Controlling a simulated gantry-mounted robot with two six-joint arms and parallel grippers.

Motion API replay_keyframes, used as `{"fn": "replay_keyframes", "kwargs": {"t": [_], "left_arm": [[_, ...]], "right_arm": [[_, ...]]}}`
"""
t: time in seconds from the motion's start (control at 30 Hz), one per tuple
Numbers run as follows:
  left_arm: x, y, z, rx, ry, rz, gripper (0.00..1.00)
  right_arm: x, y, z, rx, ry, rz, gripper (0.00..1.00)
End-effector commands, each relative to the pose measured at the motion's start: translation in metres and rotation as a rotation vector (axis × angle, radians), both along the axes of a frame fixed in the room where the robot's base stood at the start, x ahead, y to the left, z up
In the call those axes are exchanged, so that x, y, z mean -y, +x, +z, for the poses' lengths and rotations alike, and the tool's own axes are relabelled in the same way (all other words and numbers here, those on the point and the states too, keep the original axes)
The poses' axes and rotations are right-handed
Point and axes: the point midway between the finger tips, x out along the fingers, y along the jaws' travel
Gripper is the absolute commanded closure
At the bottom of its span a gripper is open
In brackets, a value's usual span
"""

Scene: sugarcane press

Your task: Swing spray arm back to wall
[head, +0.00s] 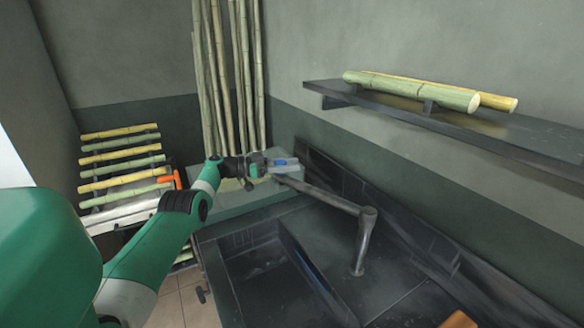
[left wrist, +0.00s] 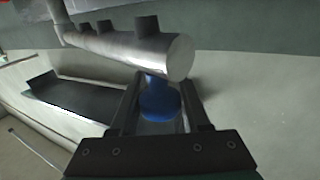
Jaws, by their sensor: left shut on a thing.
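The spray arm (head: 322,195) is a grey metal pipe on an upright post (head: 361,243) that stands on the dark sink counter. It reaches left and back from the post, apart from the wall along most of its length. In the left wrist view the spray arm (left wrist: 130,45) shows its round end and several short nozzles. A blue grip (left wrist: 158,100) sits beside this end, between my fingers. My left gripper (head: 285,164) is shut on the blue grip at the pipe's free end. My right gripper is not in view.
A dark sink basin (head: 270,285) lies below the pipe. A wall shelf (head: 480,133) with cane pieces (head: 410,92) juts out at the upper right. Tall canes (head: 228,75) stand in the back corner. A cane rack (head: 122,160) stands at the left.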

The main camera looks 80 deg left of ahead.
Motion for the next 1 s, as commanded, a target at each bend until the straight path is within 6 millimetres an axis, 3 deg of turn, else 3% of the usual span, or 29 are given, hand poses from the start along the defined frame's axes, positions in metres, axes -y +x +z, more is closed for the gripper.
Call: {"fn": "replay_keyframes", "kwargs": {"t": [0.07,0.1,0.23,0.63,0.77,1.0], "left_arm": [[0.001,0.001,0.002,0.004,0.003,-0.005,1.00],[0.001,0.001,0.002,0.004,0.003,-0.005,0.48],[0.001,0.001,0.002,0.003,0.002,-0.004,0.25],[-0.001,-0.008,0.003,0.001,0.000,0.002,0.25],[-0.002,-0.032,0.006,0.002,0.000,0.003,0.25],[-0.005,-0.089,-0.001,0.002,0.002,0.002,0.25]], "right_arm": [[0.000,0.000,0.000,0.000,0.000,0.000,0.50],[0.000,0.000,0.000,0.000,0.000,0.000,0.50],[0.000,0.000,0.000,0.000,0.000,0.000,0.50],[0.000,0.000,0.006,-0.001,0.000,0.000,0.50],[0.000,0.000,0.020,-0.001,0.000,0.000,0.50],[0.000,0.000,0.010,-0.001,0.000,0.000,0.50]]}}
